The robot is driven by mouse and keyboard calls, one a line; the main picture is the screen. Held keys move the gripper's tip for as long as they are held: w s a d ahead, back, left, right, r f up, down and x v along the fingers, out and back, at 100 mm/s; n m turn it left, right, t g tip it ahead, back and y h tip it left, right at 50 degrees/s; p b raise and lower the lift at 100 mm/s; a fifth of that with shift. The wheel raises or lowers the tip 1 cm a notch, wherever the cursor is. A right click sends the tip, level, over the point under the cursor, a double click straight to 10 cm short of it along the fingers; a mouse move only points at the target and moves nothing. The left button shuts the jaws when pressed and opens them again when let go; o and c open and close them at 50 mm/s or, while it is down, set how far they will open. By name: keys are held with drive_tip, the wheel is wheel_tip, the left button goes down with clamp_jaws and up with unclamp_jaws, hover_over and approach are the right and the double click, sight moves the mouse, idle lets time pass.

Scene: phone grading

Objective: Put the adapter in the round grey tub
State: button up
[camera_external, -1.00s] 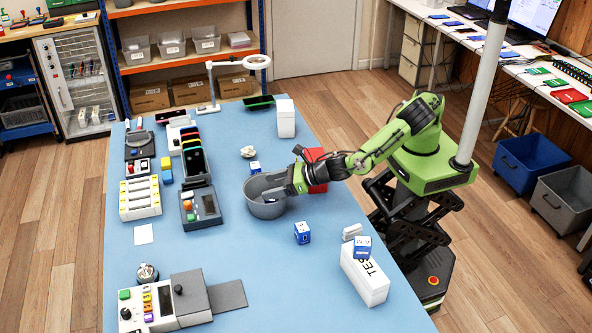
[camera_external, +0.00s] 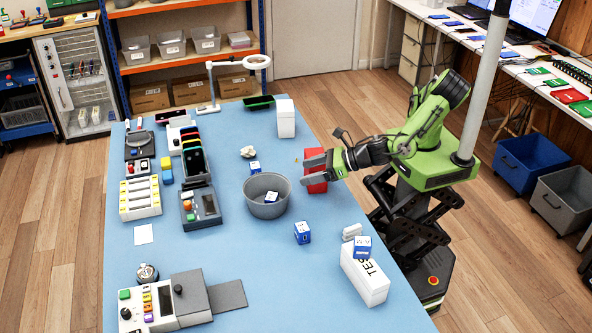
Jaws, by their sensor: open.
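The round grey tub (camera_external: 268,209) stands on the blue table, near its middle. A small blue-and-white adapter (camera_external: 271,197) lies inside the tub. Similar blue-and-white adapters are on the table behind the tub (camera_external: 255,168), in front of it to the right (camera_external: 302,232), and on top of the white box (camera_external: 362,247). My gripper (camera_external: 306,171) is open and empty, to the right of the tub and apart from it. It is over or in front of a red box (camera_external: 315,184), which it partly hides.
The long white box (camera_external: 364,275) lies at the table's right edge, with a small white piece (camera_external: 351,231) behind it. A crumpled white thing (camera_external: 248,152) lies behind the tub. Phone racks and devices fill the left side. The front middle of the table (camera_external: 285,290) is clear.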

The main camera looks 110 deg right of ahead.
drive_tip(key=s+d+r+m+g, duration=0.1)
drive_tip(key=s+d+m+g, duration=0.1)
drive_tip(key=d+m, duration=0.2)
drive_tip(key=s+d+r+m+g+y, duration=0.1)
drive_tip(key=s+d+r+m+g, duration=0.1)
drive_tip(key=m, duration=0.4)
drive_tip(key=s+d+r+m+g+y, duration=0.1)
drive_tip(key=s+d+m+g, duration=0.1)
drive_tip(key=s+d+m, duration=0.2)
drive_tip(key=shift+s+d+r+m, duration=0.1)
drive_tip(key=shift+d+r+m, duration=0.1)
drive_tip(key=shift+d+m, duration=0.2)
drive_tip(key=shift+s+d+r+m, duration=0.1)
drive_tip(key=shift+d+r+m, duration=0.15)
drive_tip(key=shift+d, duration=0.2)
drive_tip(key=s+d+r+m+y, duration=0.1)
drive_tip(key=s+r+m, duration=0.3)
drive_tip(key=s+m, duration=0.4)
drive_tip(key=s+d+r+m+y, duration=0.1)
drive_tip(key=s+r+m, duration=0.4)
drive_tip(key=s, duration=0.9)
drive_tip(key=m+y, duration=0.1)
drive_tip(key=m, duration=0.1)
drive_tip(key=shift+s+d+r+m+g, duration=0.25)
drive_tip(key=shift+m+g, duration=0.05)
drive_tip(key=shift+m, duration=0.05)
drive_tip(key=shift+r+p, duration=0.7)
